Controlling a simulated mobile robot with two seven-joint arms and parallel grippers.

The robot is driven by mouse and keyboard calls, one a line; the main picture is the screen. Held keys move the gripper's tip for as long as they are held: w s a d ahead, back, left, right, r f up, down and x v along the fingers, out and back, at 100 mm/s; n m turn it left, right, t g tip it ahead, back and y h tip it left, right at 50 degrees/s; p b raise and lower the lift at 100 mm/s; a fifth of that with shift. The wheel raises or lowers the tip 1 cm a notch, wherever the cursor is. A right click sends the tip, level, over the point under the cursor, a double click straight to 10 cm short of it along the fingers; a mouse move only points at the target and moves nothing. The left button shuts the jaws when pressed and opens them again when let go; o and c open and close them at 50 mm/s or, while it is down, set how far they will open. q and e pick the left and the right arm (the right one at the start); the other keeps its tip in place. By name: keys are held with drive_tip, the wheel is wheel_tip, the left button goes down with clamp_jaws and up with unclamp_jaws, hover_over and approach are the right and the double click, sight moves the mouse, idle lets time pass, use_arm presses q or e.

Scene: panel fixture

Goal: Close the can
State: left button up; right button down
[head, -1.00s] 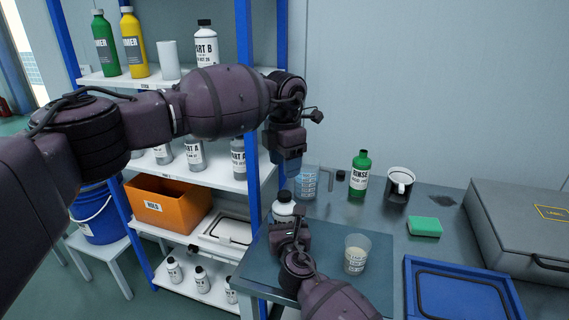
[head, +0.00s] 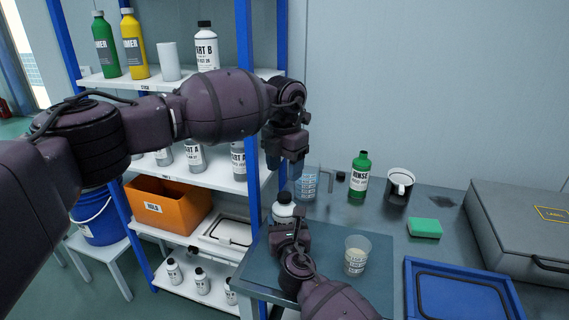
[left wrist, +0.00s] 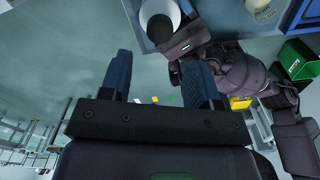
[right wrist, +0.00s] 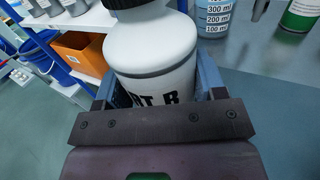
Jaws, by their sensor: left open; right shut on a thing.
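The can is a white bottle with a black top (head: 284,208), standing upright at the back left of the blue-grey mat. In the right wrist view its white body (right wrist: 150,55) carries black lettering and sits between my right fingers. My right gripper (head: 287,228) is shut on it. The left wrist view shows its white shoulder and dark round top (left wrist: 160,22) beyond my fingers. I cannot tell whether that top is fully seated. My left gripper (head: 282,158) is open and empty, above the bottle and in front of the shelf post.
A clear cup (head: 355,256) stands on the mat's right. Behind are a measuring jug (head: 308,183), a small black cap-like piece (head: 341,177), a green rinse bottle (head: 359,178) and a mug (head: 399,187). A shelf post (head: 248,120) stands close left of my left gripper.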

sight(284, 195)
use_arm(q)
wheel_tip(284, 195, down, 7)
drive_tip(key=shift+f, duration=0.15)
idle(0.4)
drive_tip(key=c, duration=0.9)
drive_tip(key=o, duration=1)
drive_tip(key=shift+o, duration=0.2)
wheel_tip(284, 195, up, 12)
use_arm(e)
drive_tip(key=shift+c, duration=0.6)
unclamp_jaws()
